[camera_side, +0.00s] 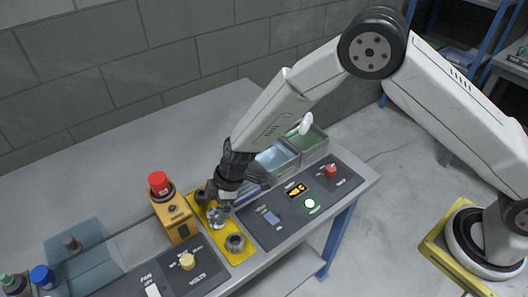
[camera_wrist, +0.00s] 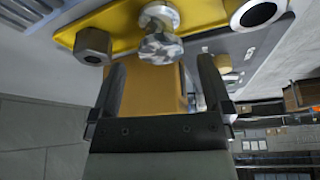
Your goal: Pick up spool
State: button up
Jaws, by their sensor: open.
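The spool (camera_wrist: 160,45), a mottled silver-grey piece with a wide round end, is on a yellow plate (camera_wrist: 205,14). In the wrist view it lies ahead of and between my two open fingers. My gripper (camera_wrist: 163,66) is open, with nothing held. In the side view my gripper (camera_side: 222,198) is low over the yellow plate (camera_side: 246,256), close to the spool (camera_side: 218,217). The spool is partly hidden there, and I cannot tell whether a finger touches it.
On the yellow plate, a grey hex nut (camera_wrist: 93,46) and a ring (camera_side: 235,242) flank the spool. An orange box (camera_side: 178,222) with a red button (camera_side: 159,183) stands close left. Control panels lie on both sides. Bins (camera_side: 278,158) stand behind. Free bench (camera_side: 95,185) lies back left.

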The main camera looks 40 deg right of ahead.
aim_at(212, 214)
jog(key=shift+x, duration=2.5)
jog(key=shift+c, duration=0.2)
grip_shut()
jog(key=shift+r, duration=0.1)
jog(key=shift+r, duration=0.8)
jog(key=s+d+r, duration=0.6)
jog(key=s+r, duration=0.5)
jog(key=s, duration=0.1)
jog(key=shift+s+d, duration=0.25)
jog(key=shift+d, duration=0.1)
